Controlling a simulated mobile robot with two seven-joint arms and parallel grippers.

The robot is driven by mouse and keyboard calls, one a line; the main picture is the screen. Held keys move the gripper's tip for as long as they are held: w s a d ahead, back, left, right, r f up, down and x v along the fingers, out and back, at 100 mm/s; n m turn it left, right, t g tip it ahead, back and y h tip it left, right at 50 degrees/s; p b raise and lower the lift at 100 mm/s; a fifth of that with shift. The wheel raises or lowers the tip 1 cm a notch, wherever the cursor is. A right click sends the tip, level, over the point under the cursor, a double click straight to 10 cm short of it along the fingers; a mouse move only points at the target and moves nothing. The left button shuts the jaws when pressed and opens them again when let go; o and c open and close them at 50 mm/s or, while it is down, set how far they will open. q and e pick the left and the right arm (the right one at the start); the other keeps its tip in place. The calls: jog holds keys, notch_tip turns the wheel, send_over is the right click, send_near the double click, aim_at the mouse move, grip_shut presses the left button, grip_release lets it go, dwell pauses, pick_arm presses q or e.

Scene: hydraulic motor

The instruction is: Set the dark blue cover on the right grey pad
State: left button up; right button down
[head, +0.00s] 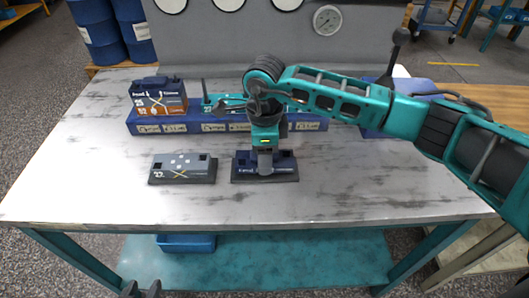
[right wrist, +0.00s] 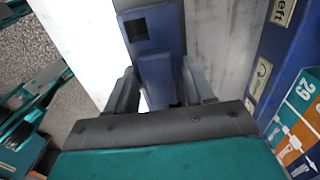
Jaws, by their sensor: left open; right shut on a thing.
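The dark blue cover (head: 285,163) is at the right grey pad (head: 290,179), over it and roughly level. I cannot tell whether any gap remains between them. My right gripper (head: 264,168) points down and is shut on the middle of the cover. In the right wrist view the cover (right wrist: 158,60) shows between the fingers (right wrist: 160,92), with a square dark recess at its end. The pad cannot be made out there. My left gripper (head: 140,290) is open and empty at the bottom edge of the head view, below the table's front edge.
A grey cover (head: 183,165) sits on the left pad, just left of the dark blue one. Behind, a long blue labelled rack (head: 205,126) holds an orange-and-dark cover (head: 160,97) and a teal one, partly hidden by my right arm. The table front is clear.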

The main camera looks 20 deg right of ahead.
jog(key=shift+f+b, duration=0.5)
jog(key=shift+c, duration=1.6)
grip_release()
jog(key=shift+f, duration=0.1)
